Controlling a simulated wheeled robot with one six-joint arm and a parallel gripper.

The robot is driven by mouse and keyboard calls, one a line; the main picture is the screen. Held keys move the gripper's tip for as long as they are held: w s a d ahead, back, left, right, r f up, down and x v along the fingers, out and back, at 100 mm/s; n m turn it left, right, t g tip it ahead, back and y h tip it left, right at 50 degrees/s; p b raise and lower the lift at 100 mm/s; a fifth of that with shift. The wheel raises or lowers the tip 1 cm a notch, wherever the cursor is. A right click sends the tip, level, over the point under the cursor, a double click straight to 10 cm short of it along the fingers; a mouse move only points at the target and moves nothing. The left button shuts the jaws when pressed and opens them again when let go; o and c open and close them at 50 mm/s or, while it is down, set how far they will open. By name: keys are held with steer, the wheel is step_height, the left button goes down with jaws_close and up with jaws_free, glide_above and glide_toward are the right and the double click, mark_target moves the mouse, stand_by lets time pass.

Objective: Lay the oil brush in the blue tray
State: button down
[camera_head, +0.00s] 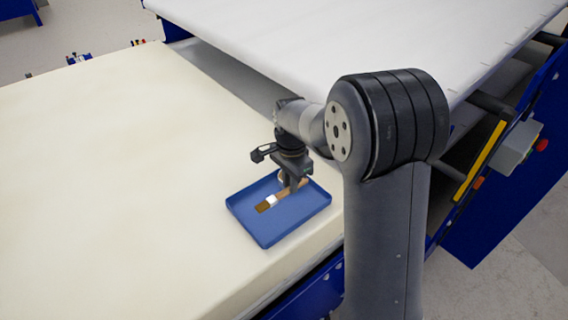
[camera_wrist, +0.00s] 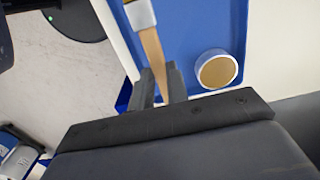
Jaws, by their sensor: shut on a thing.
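The oil brush (camera_head: 264,207) has brown bristles, a white ferrule and a wooden handle. My gripper (camera_head: 292,187) is shut on its handle, over the blue tray (camera_head: 241,221). The bristles point to the lower left in the head view, inside the tray's outline. I cannot tell whether the brush touches the tray floor. In the wrist view, the wooden handle (camera_wrist: 152,47) runs between the fingers of my gripper (camera_wrist: 158,86), with the blue tray (camera_wrist: 190,28) behind it. The bristles are out of that view.
A round white ring with a tan inside (camera_wrist: 218,70) sits in the tray beside the handle. The tray rests on a thick cream foam slab (camera_head: 130,190), near its right edge. A white-topped machine (camera_head: 380,35) stands behind. The slab left of the tray is clear.

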mark_target(290, 212)
steer(key=shift+w+f, duration=0.1)
steer(key=shift+w, duration=0.05)
steer(key=shift+f+b, duration=0.4)
steer(key=shift+b, duration=0.05)
step_height(290, 212, down, 8)
steer(key=b, duration=0.5)
steer(key=shift+r, duration=0.1)
steer(key=shift+f+b, duration=0.5)
steer(key=shift+b, duration=0.05)
steer(key=c, duration=1.3)
jaws_free()
step_height(290, 212, up, 11)
steer(key=shift+f+b, duration=0.1)
steer(key=shift+b, duration=0.4)
